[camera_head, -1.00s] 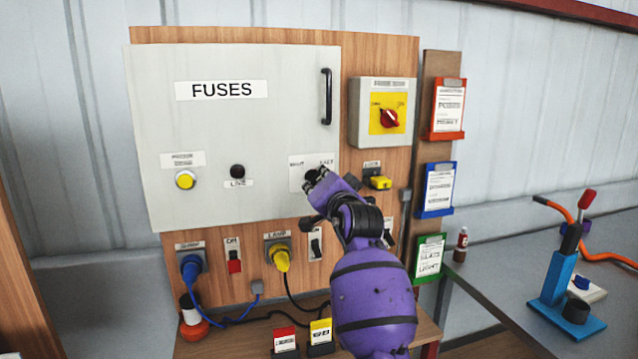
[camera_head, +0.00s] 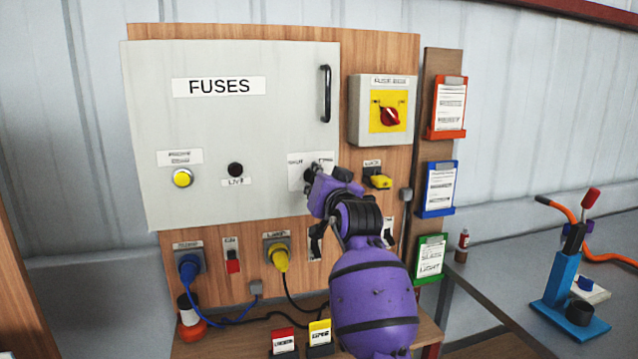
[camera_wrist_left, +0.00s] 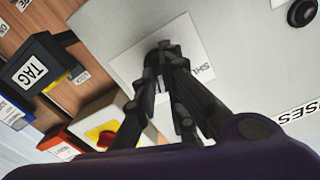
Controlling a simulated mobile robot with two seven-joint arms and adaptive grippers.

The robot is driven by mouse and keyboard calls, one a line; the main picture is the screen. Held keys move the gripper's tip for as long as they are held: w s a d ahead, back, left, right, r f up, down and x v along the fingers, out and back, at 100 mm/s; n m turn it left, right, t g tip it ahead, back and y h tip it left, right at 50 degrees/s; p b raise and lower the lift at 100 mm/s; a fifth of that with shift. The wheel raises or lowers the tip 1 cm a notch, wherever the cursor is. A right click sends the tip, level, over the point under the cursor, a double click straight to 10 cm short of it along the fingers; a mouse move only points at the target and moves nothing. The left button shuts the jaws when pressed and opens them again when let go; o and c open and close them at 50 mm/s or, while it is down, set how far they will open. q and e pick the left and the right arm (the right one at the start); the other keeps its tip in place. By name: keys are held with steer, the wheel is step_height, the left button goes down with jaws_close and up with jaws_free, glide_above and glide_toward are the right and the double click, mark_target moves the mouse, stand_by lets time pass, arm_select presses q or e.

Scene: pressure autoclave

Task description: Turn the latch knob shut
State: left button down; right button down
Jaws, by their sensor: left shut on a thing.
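The latch knob (camera_head: 309,174) is a small dark knob over a white label plate at the lower right of the grey FUSES door (camera_head: 240,130). My purple left gripper (camera_head: 313,180) reaches up to it and is shut on it, hiding most of the knob. In the left wrist view the black fingers (camera_wrist_left: 165,58) come together over the label plate (camera_wrist_left: 137,72), and the knob is largely hidden between them. The knob's exact angle cannot be told. My right gripper is not in view.
A red rotary switch on a yellow plate (camera_head: 389,117) and a yellow padlock-like piece (camera_head: 381,182) are right of the door. A black handle (camera_head: 326,94) sticks out above. Plugs with cables (camera_head: 279,258) hang below. A grey bench (camera_head: 500,270) stands at right.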

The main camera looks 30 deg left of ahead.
arm_select(q)
steer(key=shift+s+a+n+b, duration=0.1)
steer(key=shift+n+b, duration=0.6)
steer(key=shift+n, duration=2.45)
steer(key=shift+s+a+n+b, duration=0.1)
steer(key=shift+n+b, duration=0.6)
steer(key=shift+n, duration=2.45)
steer(key=shift+d, duration=0.1)
steer(key=c, duration=1.9)
jaws_free()
steer(key=shift+o, duration=0.3)
